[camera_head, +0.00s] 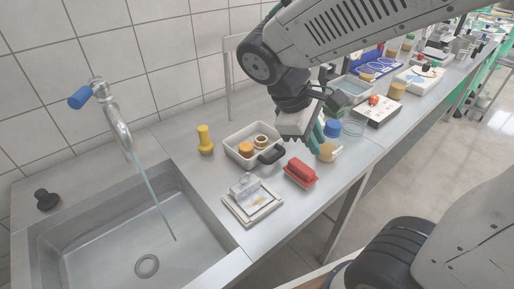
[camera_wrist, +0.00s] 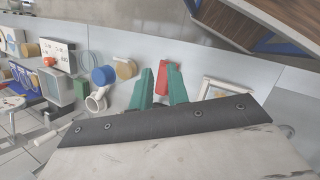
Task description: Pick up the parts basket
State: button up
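The parts basket looks to be the white open tray (camera_head: 238,154) with a black handle (camera_head: 271,155) in the head view. It stands on the steel counter and holds orange-yellow round parts (camera_head: 246,148). My gripper (camera_head: 322,122) is above the counter to the right of the basket, apart from it. In the wrist view its two green fingers (camera_wrist: 161,75) are spread with nothing held between them. A red block lies beyond the fingertips there. I cannot make out the basket in the wrist view.
The red block (camera_head: 301,171) and a white framed tray (camera_head: 252,203) are in front of the basket. A yellow bottle (camera_head: 205,140) stands left of it. A blue-capped jar (camera_head: 329,142) is near my gripper. The sink (camera_head: 120,235) with a running tap is at left.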

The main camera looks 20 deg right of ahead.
jog(key=w+a+f+n+t+h, duration=0.1)
jog(key=w+a+f+n+h, duration=0.1)
jog(key=w+a+f+n, duration=0.1)
jog(key=w+a+f+n+t+h, duration=0.2)
jog(key=w+a+f+n, duration=0.2)
jog(key=w+n, duration=0.2)
jog(key=w+a+f+n+t+h, duration=0.2)
jog(key=w+a+f+n, duration=0.1)
jog(key=w+f+n, duration=0.1)
jog(key=shift+w+a+n+h, duration=0.2)
jog(key=shift+a+n+h, duration=0.1)
jog(key=shift+a+h, duration=0.1)
jog(key=shift+w+d+f, duration=0.1)
jog(key=shift+w+f, duration=0.05)
jog(key=shift+f, duration=0.05)
jog(key=x, duration=0.7)
jog(key=shift+w+d+f, duration=0.1)
jog(key=shift+w, duration=0.15)
grip_shut()
